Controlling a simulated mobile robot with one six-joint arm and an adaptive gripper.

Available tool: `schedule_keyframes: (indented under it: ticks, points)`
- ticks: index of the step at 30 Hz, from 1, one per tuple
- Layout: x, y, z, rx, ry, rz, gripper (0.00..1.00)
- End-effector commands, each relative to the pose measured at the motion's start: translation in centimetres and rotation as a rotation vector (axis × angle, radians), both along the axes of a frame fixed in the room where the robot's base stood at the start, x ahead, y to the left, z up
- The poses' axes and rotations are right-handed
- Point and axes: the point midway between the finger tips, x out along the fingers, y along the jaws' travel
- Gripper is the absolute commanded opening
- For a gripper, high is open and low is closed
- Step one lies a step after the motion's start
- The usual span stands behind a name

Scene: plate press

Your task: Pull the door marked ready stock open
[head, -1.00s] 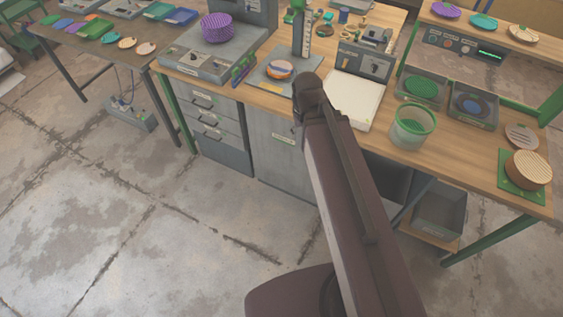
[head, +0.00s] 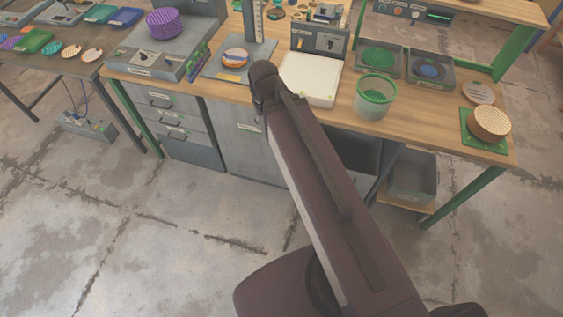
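A grey cabinet door (head: 243,150) with a small pale label stands under the workbench, right of the drawers. The label's text is too small to read. The door looks closed. My arm crosses in front of its right side and hides part of it, including any handle there. My gripper does not show in the head view; only my arm's links are seen, reaching up to the bench's front edge.
The wooden workbench (head: 430,126) carries a white slab (head: 310,78), a green-rimmed bin (head: 375,97) and several trays. Grey drawers (head: 172,125) with dark handles are left of the door. A grey crate (head: 411,176) is under the bench at right. The floor in front is clear.

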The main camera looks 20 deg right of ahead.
Motion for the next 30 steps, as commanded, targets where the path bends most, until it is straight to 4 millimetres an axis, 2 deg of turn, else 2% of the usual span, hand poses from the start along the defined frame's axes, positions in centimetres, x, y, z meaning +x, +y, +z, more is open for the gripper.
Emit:
schedule_keyframes:
  ticks: [1,3,12,17,30]
  points:
    - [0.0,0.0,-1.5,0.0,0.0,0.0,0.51]
    - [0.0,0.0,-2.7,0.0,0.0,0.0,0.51]
    - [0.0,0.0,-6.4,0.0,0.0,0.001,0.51]
    - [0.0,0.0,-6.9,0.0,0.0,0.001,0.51]
    - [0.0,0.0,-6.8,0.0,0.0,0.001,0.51]
